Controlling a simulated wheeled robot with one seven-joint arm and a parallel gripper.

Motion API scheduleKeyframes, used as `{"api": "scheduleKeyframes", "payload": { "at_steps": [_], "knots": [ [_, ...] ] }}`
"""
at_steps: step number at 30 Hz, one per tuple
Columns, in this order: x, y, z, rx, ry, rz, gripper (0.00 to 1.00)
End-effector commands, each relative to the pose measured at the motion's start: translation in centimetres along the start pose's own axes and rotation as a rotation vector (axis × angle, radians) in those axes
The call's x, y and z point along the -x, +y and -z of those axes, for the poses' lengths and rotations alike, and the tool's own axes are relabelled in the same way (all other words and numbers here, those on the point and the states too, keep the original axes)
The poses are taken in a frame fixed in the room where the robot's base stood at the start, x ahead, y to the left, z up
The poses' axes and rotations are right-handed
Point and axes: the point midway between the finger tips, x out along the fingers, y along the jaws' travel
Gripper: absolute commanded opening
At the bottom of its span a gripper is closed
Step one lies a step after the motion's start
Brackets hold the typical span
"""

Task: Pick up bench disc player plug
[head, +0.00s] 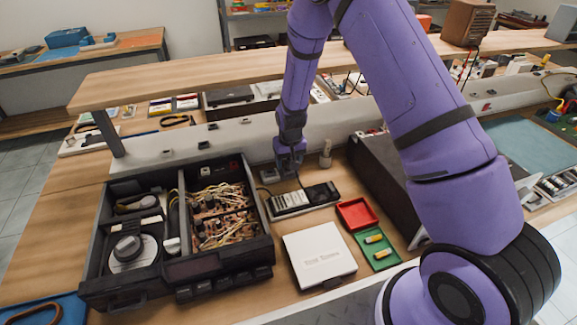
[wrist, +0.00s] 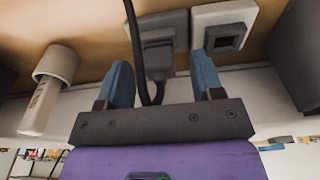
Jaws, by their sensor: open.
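In the head view my gripper (head: 289,168) points down at the back of the bench, behind the opened disc player (head: 262,225). The plug cannot be made out clearly in the head view.
A second square socket (wrist: 224,36) is close beside one finger. A pale cylindrical holder (wrist: 58,64) stands on the other side. In the head view, a red tray (head: 357,214), a green tray (head: 377,265) and a white box (head: 319,254) lie in front; a shelf (head: 220,72) spans behind.

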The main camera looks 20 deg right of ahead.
Motion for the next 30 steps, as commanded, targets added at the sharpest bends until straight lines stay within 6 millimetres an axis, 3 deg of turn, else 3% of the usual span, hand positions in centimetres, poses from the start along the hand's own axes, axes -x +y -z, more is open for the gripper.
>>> {"api": "scheduleKeyframes", "payload": {
  "at_steps": [4, 12, 19, 30],
  "knots": [
    [-1.28, 0.01, 0.02, 0.000, 0.000, 0.000, 0.61],
    [-1.46, 0.00, 0.04, 0.000, 0.001, 0.000, 0.61],
    [-1.44, 0.00, 0.03, 0.000, 0.001, 0.000, 0.10],
    [-1.19, 0.00, 0.07, 0.000, 0.001, 0.000, 0.10]
  ]
}}
